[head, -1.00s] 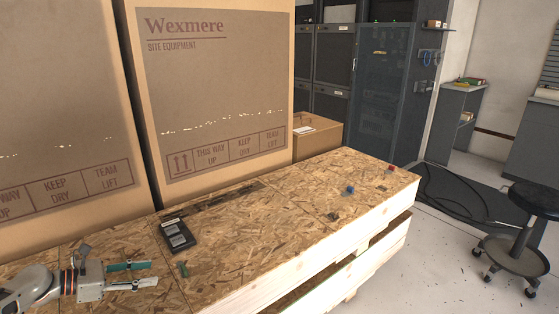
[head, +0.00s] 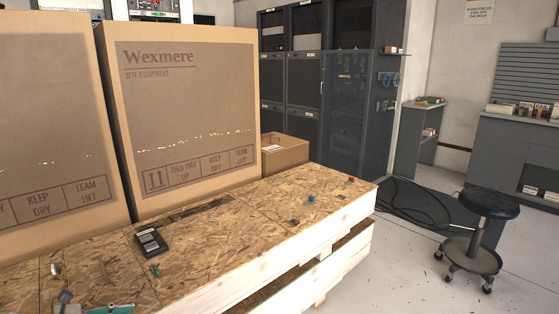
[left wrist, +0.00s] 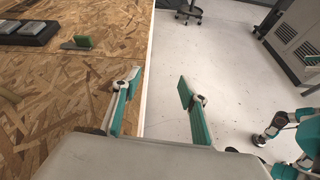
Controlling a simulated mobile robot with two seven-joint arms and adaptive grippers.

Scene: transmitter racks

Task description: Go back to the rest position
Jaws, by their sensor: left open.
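My left gripper (left wrist: 158,92) is open and empty in the left wrist view. Its two teal fingers are spread over the front edge of the wooden crate top (head: 225,252), with the grey floor beyond. In the head view only a teal part of it shows at the bottom left edge. A dark tray with grey blocks (head: 151,242) lies on the crate top, and it also shows at the upper left of the wrist view (left wrist: 30,32). A small green piece (head: 155,270) lies beside the tray, apart from the gripper. My right gripper does not show clearly in either view.
Two tall cardboard boxes (head: 190,120) stand along the back of the crate top. Small blue (head: 311,199) and red (head: 350,179) pieces lie near its right end. A black stool (head: 488,204) stands on the floor at right, with cables (head: 415,205) behind it.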

